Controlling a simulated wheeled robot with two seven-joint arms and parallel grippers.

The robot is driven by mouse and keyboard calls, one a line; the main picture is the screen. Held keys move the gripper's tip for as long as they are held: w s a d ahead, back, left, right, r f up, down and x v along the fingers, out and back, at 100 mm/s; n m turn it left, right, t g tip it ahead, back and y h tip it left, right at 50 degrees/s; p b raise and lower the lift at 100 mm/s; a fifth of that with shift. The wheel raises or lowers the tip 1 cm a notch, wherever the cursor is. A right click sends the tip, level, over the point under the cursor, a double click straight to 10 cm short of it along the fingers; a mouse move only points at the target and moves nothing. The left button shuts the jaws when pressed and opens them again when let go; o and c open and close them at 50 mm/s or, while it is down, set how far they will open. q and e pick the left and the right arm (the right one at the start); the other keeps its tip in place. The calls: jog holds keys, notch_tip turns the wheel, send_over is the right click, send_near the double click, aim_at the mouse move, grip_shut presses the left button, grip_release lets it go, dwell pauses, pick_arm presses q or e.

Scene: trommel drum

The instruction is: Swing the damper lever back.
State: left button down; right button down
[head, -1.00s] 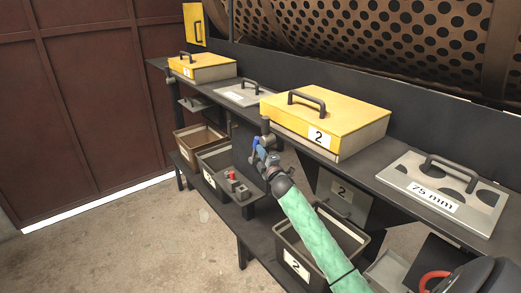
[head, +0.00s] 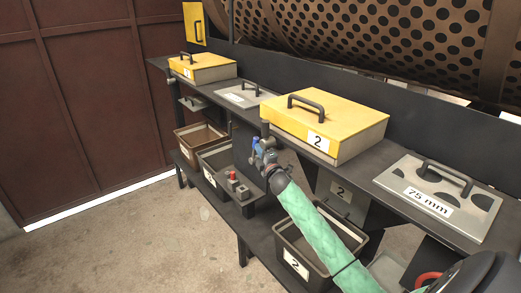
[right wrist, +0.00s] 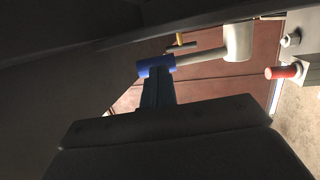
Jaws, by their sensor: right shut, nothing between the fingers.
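The damper lever has a blue grip (right wrist: 150,67) on a pale rod that runs to a light round hub (right wrist: 238,42) in the right wrist view. In the head view its blue grip (head: 256,147) shows small below the shelf edge, left of the large yellow box. My right gripper (head: 260,158) is at the lever, partly hiding it. In the right wrist view the shut fingers (right wrist: 158,88) reach up to the blue grip and appear to touch it, without holding it. My left gripper is not in view.
A yellow box marked 2 (head: 345,115) and a 75 mm plate (head: 440,195) are on the shelf. A control box with a red button (head: 233,176) is close left of the gripper. A crate marked 2 (head: 282,240) stands below. The floor (head: 150,240) at left is clear.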

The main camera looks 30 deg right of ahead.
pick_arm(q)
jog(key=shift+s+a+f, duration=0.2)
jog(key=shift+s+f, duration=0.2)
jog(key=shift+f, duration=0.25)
pick_arm(e)
jog(key=shift+w+r, duration=0.75)
jog(key=shift+w, duration=0.3)
